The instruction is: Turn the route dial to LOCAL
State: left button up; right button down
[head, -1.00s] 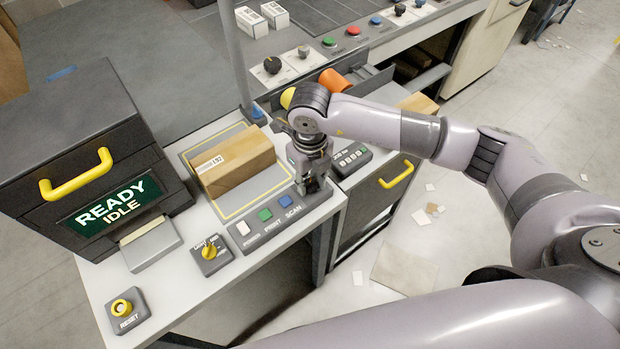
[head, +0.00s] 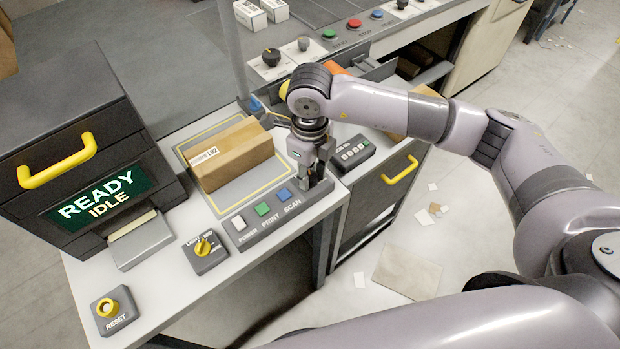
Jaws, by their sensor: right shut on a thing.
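My right gripper (head: 316,179) points down at the right end of the grey button panel (head: 243,236), beside the blue SCAN button (head: 284,195). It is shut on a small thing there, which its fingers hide. By its place this looks like the route dial, but its marks and pointer cannot be read. A separate yellow knob (head: 203,247) stands on a small grey box left of the panel, with small lettering that seems to read LIGHT and MID. My left gripper is not in view.
A cardboard box (head: 235,156) lies on the yellow-outlined plate left of my right gripper. A black printer unit (head: 75,160) reads READY IDLE. A RESET knob (head: 108,308) is at the front. A keypad (head: 354,155) sits right of the gripper.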

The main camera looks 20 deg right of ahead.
aim_at(310, 175)
jog(key=n+b, duration=0.3)
jog(key=b, duration=0.1)
jog(key=shift+w+f, duration=0.1)
jog(key=shift+f, duration=0.1)
jog(key=shift+r+n+b, duration=0.25)
jog(key=shift+n+b, duration=0.95)
jog(key=shift+b, duration=0.1)
jog(key=c, duration=1.2)
grip_release()
jog(key=shift+c, duration=0.2)
notch_tip(310, 175, up, 12)
